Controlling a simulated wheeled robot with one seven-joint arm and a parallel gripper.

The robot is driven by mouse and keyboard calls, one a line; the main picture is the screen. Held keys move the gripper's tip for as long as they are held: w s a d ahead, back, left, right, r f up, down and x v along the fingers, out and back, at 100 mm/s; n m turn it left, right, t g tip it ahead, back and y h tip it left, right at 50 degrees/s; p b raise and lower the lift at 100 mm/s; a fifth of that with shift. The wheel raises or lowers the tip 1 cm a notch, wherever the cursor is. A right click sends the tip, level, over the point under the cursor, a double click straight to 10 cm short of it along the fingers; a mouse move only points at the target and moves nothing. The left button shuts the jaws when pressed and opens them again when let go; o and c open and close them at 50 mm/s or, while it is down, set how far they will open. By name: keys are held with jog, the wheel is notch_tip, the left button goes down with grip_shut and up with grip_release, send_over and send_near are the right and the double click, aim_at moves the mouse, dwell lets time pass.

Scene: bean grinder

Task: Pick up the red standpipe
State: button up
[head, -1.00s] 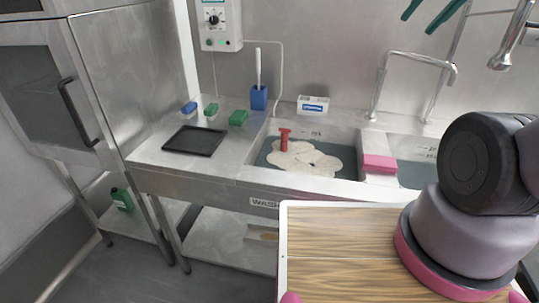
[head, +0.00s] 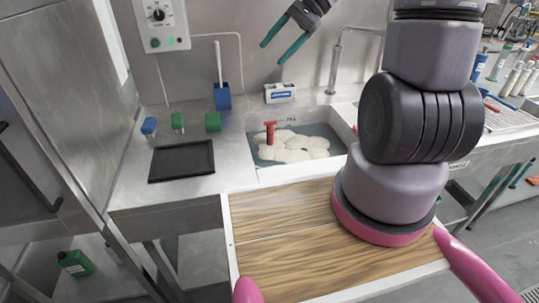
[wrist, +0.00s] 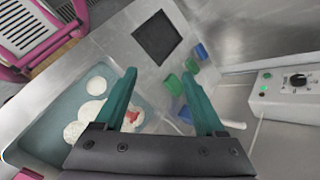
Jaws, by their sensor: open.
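The red standpipe (head: 270,132) stands upright in the left sink basin (head: 335,140), amid white foam (head: 300,147). In the wrist view its red top (wrist: 133,117) shows between my fingers, beyond them, and its lower part is hard to make out. My gripper (head: 273,44) has teal fingers and is open and empty. It is raised high above the back of the sink, near the wall, apart from the standpipe. In the wrist view my gripper (wrist: 165,88) spreads wide over the basin edge and counter.
A black tray (head: 181,161) lies on the counter left of the basin. Blue and green blocks (head: 213,121), a blue brush holder (head: 222,97) and a white box (head: 280,93) stand along the back. A tap (head: 335,65) rises behind the sink. A control box (head: 162,24) hangs on the wall.

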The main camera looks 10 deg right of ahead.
jog(key=w+f+m+y, duration=0.35)
jog(key=w+f, duration=0.25)
jog(key=f, duration=0.3)
jog(key=m+t+y, duration=0.3)
jog(key=m, duration=0.1)
send_over(270, 148)
jog(key=s, duration=0.2)
notch_tip(270, 148, down, 10)
jog(key=w+d+f+m+t, duration=0.15)
jog(key=f+m+t, duration=0.25)
jog(key=f, duration=0.5)
jog(key=s+d+f+m+t, duration=0.1)
jog(key=d+f+m+t, duration=0.3)
jog(key=f, duration=0.6)
jog(key=x, duration=0.8)
jog(key=shift+a+g, duration=0.3)
jog(key=shift+a, duration=0.2)
jog(key=shift+m+h, duration=0.25)
grip_shut()
